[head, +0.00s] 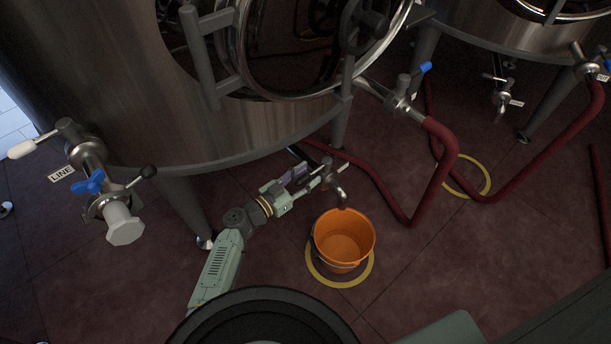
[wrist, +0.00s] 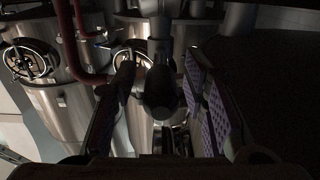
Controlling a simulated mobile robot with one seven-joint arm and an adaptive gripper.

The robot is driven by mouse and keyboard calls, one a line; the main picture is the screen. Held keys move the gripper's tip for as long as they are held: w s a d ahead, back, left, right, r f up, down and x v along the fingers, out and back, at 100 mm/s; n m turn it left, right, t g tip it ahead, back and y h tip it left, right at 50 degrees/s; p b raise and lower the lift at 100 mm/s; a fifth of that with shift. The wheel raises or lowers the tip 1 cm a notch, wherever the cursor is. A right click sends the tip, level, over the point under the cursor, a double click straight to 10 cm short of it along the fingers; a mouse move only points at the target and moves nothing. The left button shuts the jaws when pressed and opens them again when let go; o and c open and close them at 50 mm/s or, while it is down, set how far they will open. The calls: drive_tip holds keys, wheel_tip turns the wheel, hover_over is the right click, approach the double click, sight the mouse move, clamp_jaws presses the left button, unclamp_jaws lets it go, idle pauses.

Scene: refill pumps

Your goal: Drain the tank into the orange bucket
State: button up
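The orange bucket (head: 343,256) stands upright on the floor inside a yellow ring, its open top under the curved spout of a drain tap (head: 341,194). No stream shows from the spout. I cannot tell whether the bucket holds liquid. The steel tank (head: 110,75) stands on legs behind my arm. My gripper (head: 312,173) is at the tap, below the tank. In the wrist view, its two purple-padded fingers (wrist: 158,70) are apart, with a dark rounded part of the tap (wrist: 160,95) between them. Gaps show on both sides of it. The tap's handle position is unclear.
A valve with a blue lever (head: 425,67) and a dark red hose (head: 440,160) are right of the bucket. Another valve marked LINE (head: 88,165) sticks out at left. A second tank (head: 500,30) stands at upper right.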

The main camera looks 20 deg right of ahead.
clamp_jaws()
idle(0.5)
idle(0.3)
